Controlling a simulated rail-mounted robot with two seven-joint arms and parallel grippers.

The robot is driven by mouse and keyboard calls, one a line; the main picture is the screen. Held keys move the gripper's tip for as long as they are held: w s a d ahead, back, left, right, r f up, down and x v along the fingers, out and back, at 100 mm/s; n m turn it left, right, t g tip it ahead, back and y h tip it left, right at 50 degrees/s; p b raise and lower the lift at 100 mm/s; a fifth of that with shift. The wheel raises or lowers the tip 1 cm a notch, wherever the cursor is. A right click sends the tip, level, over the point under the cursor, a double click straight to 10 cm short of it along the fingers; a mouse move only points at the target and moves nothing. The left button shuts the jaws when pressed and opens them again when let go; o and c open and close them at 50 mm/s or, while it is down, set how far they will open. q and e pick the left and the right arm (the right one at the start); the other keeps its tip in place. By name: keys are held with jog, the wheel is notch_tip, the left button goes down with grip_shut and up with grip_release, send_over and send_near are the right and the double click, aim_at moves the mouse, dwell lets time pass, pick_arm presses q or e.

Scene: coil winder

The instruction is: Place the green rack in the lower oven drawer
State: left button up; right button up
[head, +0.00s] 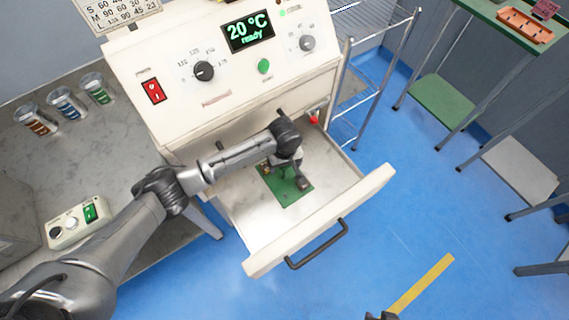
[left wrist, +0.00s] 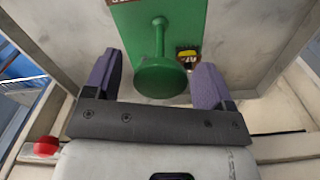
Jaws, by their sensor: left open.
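The green rack (head: 294,194) lies flat on the floor of the pulled-out lower oven drawer (head: 235,210). In the left wrist view, the rack (left wrist: 190,15) has a green post with a round knob (left wrist: 162,76). My left gripper (head: 288,180) is over the rack inside the drawer. Its purple fingers are open, with the knob between them and a gap on both sides. In the head view my gripper and wrist hide part of the rack. A small dark part at the bottom edge of the head view may be my right gripper; its jaws do not show.
The drawer front has a dark handle (head: 318,246). The oven (head: 225,70) shows "20 °C ready". Cups (head: 66,103) and a control box (head: 75,221) stand on the left bench. A wire shelf (head: 360,60) stands right of the oven. Blue floor lies open at right.

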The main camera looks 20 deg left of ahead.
pick_arm(q)
notch_tip(320, 180, up, 11)
jog(key=p, duration=0.3)
jog(key=shift+r, duration=0.2)
dwell(0.4)
